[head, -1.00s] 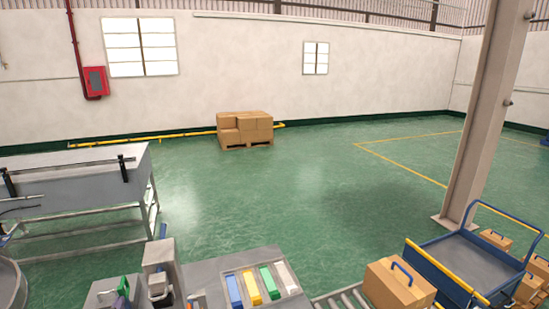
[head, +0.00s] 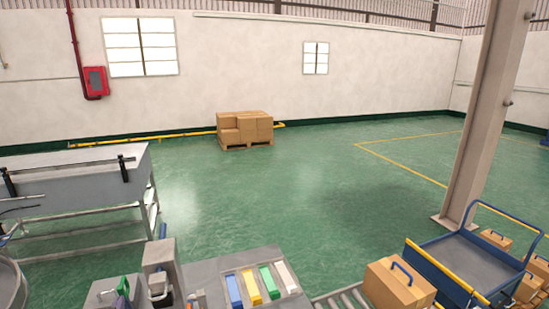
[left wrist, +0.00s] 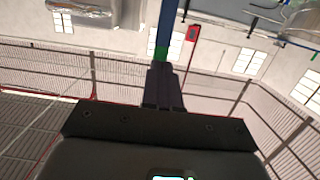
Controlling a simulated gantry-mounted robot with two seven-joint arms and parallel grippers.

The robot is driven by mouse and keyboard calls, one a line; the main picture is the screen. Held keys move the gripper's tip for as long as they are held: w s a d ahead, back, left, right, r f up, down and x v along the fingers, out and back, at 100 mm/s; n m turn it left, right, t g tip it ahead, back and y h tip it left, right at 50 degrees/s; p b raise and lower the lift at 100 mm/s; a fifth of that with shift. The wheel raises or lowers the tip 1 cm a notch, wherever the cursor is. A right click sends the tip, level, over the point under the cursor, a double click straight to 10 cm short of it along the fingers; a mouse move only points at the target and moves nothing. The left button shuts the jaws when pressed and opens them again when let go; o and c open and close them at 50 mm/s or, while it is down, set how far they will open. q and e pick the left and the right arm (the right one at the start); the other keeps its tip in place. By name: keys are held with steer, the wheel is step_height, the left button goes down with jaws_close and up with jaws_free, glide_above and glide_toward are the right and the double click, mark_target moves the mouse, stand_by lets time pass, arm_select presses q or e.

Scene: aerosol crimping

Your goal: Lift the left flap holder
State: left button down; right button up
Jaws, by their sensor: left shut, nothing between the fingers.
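My left gripper (left wrist: 160,68) shows in the left wrist view as dark fingers closed together, with nothing between them. A blue bar with a green band (left wrist: 168,28) stands just beyond the fingertips, and I cannot tell if they touch. In the head view my left gripper (head: 164,297) seems to be the small dark part low beside the grey machine (head: 160,256), mostly cut off. A thin blue piece (head: 163,231) rises behind that machine. I cannot tell for sure which part is the left flap holder. My right gripper does not show.
A grey panel with blue, yellow, green and white strips (head: 284,277) lies right of the machine. A roller conveyor (head: 343,299), a carton with a blue handle (head: 397,284) and a blue cart (head: 470,262) are at right. A metal table (head: 80,175) stands at left.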

arm_select(q)
steer(key=shift+w+a+r+b, duration=0.2)
steer(key=shift+w+b, duration=0.1)
steer(key=shift+w, duration=0.3)
stand_by(0.5)
steer(key=f+p+v, duration=0.1)
steer(key=p+v, duration=0.7)
steer(key=v, duration=0.1)
steer(key=shift+f+p, duration=0.25)
steer(key=shift+p, duration=0.05)
steer(key=shift+s, duration=0.1)
stand_by(0.5)
